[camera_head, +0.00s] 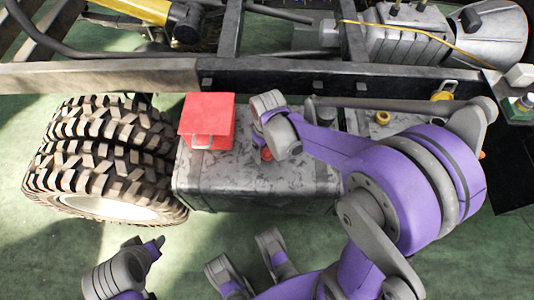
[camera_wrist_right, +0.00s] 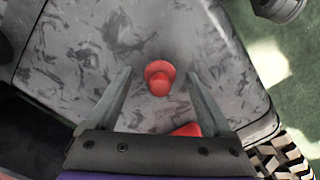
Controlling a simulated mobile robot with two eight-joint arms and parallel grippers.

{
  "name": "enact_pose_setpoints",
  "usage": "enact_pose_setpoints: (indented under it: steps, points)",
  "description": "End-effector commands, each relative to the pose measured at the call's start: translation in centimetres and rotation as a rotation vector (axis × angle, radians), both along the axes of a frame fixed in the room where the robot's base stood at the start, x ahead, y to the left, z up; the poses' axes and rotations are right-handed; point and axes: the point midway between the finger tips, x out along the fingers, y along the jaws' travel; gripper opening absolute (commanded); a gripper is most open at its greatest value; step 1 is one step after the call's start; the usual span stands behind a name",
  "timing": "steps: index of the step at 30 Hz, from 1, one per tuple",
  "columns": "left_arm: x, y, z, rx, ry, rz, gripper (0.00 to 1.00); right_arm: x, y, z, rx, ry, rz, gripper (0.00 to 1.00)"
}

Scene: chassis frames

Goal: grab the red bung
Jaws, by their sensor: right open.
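The red bung (camera_head: 266,154) is a small round stopper on top of the grey mottled tank (camera_head: 215,178). In the right wrist view the bung (camera_wrist_right: 160,78) stands between the two grey fingers, with a gap on each side. My right gripper (camera_wrist_right: 160,88) is open and empty, with its fingers either side of the bung. In the head view my right wrist sits just above the bung and hides part of the tank top.
A red box (camera_head: 208,122) with a metal catch stands on the tank to the left of the bung. Large knobbly tyres (camera_head: 105,150) are at the left. A dark frame rail (camera_head: 310,78) runs behind. Yellow-capped fittings (camera_head: 382,118) are at the right.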

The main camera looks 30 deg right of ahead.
Motion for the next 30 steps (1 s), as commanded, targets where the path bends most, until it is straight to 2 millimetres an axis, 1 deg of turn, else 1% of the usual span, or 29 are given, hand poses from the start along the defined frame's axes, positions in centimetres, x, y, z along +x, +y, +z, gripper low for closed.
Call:
enact_pose_setpoints:
  steps: [5, 8, 9, 11, 12, 14, 15, 19, 20, 26, 28, 30]
  points:
    - [0.0, 0.0, 0.1, 0.000, 0.000, 0.000, 0.50, 0.0, 0.0, 0.0, 0.000, 0.000, 0.000, 0.84]
    - [0.0, 0.0, 0.1, 0.000, 0.000, 0.000, 0.50, 0.0, 0.0, 0.1, 0.000, 0.000, 0.000, 0.68]
    - [0.0, 0.0, 0.1, 0.000, 0.000, 0.000, 0.50, 0.0, 0.0, 0.1, 0.000, 0.000, 0.000, 0.61]
    - [0.0, 0.0, 0.1, 0.000, 0.000, 0.000, 0.50, 0.0, 0.0, 0.1, 0.000, 0.000, 0.000, 0.50]
    - [0.0, 0.0, 0.1, 0.000, 0.000, 0.000, 0.50, 0.0, 0.0, 0.1, 0.000, 0.000, 0.000, 0.43]
    - [0.0, 0.0, 0.1, 0.000, 0.000, 0.000, 0.50, 0.0, 0.0, 0.1, 0.000, 0.000, 0.000, 0.32]
    - [0.0, 0.0, 0.1, 0.000, 0.000, 0.000, 0.50, 0.0, 0.0, 0.1, 0.000, 0.000, 0.000, 0.25]
    - [0.0, 0.0, 0.1, 0.000, 0.000, 0.000, 0.50, 0.0, 0.0, 0.1, 0.000, 0.000, 0.000, 0.02]
    - [0.0, 0.0, 0.1, 0.000, 0.000, 0.000, 0.50, 0.0, 0.0, 0.1, 0.000, 0.000, 0.000, 0.00]
    - [0.0, 0.0, 0.1, 0.000, 0.000, 0.000, 0.50, 0.0, 0.0, 0.1, 0.000, 0.000, 0.000, 0.00]
    - [0.0, 0.0, 0.2, 0.000, -0.001, 0.000, 0.50, 0.0, 0.0, 0.4, 0.000, 0.000, 0.000, 0.00]
    - [0.0, 0.0, 0.5, 0.000, -0.002, 0.000, 0.50, 0.0, 0.0, 1.2, 0.000, -0.001, 0.000, 0.00]
